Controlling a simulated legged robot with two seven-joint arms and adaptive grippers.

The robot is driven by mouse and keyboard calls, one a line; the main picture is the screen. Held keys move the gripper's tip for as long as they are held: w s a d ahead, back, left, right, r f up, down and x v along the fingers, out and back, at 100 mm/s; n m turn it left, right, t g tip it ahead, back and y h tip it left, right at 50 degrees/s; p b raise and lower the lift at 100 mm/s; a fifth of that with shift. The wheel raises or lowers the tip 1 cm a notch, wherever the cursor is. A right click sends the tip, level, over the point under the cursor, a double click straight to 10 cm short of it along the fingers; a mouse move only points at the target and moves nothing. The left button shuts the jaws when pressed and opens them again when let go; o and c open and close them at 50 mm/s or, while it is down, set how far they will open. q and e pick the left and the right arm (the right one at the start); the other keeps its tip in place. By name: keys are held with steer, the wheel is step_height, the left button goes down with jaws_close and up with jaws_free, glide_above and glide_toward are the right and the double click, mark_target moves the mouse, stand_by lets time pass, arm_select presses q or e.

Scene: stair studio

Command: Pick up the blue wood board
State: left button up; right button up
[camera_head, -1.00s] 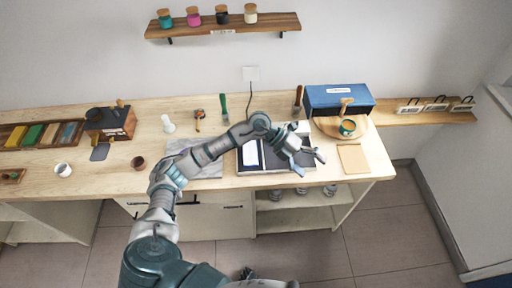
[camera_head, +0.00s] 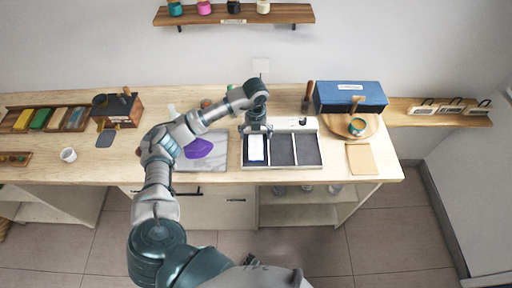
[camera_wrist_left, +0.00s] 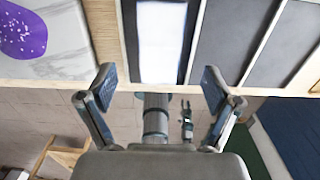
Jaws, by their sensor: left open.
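The tray (camera_head: 50,109) of coloured boards stands at the far left of the counter in the head view. The blue wood board seems to be the grey-blue slat (camera_head: 76,119) at its right end, beside yellow, green and tan ones. My left gripper (camera_head: 257,131) is open and empty, well to the right of it, over the left compartment of a sectioned tray. In the wrist view its two fingers (camera_wrist_left: 159,88) are spread apart with nothing between them; the blue board is not seen there. My right gripper is not made out.
A sectioned tray (camera_head: 296,162) with a white item lies below my gripper. A marble slab (camera_head: 208,163) carries a purple piece (camera_head: 198,148).

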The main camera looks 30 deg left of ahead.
mark_target(255, 146)
arm_select(q)
steer(key=shift+a+f, duration=0.2)
steer(key=shift+f, duration=0.6)
steer(key=f, duration=0.2)
steer(key=d+f+p, duration=0.1)
steer(key=f, duration=0.1)
steer(key=shift+s+f, duration=0.2)
steer(key=shift+f, duration=0.25)
steer(key=shift+a, duration=0.1)
steer(key=shift+c, duration=0.9)
steer(key=shift+a, duration=0.15)
steer(key=c, duration=1.1)
steer(key=shift+c, duration=0.4)
arm_select(e)
steer(key=shift+w+a+r, duration=0.25)
steer(key=shift+a+r, duration=0.1)
steer(key=shift+r, duration=0.2)
arm_select(q)
steer(key=shift+r, duration=0.1)
